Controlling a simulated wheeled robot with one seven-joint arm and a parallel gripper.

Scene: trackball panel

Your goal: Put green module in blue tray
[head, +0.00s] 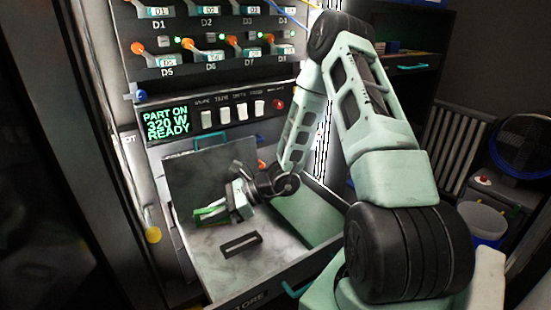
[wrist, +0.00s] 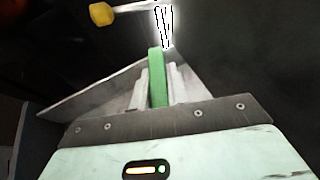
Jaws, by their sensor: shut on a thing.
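The green module (head: 210,211) is a thin green piece at the end of my gripper (head: 228,207) in the head view. In the wrist view the green module (wrist: 157,82) stands upright between the two pale fingers of my gripper (wrist: 157,88), which is shut on it. In the head view both are over the left part of an open grey drawer (head: 205,258). I cannot tell whether the module touches the drawer floor. I cannot make out a blue tray for certain in either view.
Above the drawer is a panel with orange-knobbed levers and a green display (head: 166,122). A yellow knob (head: 153,235) is left of the drawer. A pale bucket with blue (head: 484,222) stands at the right.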

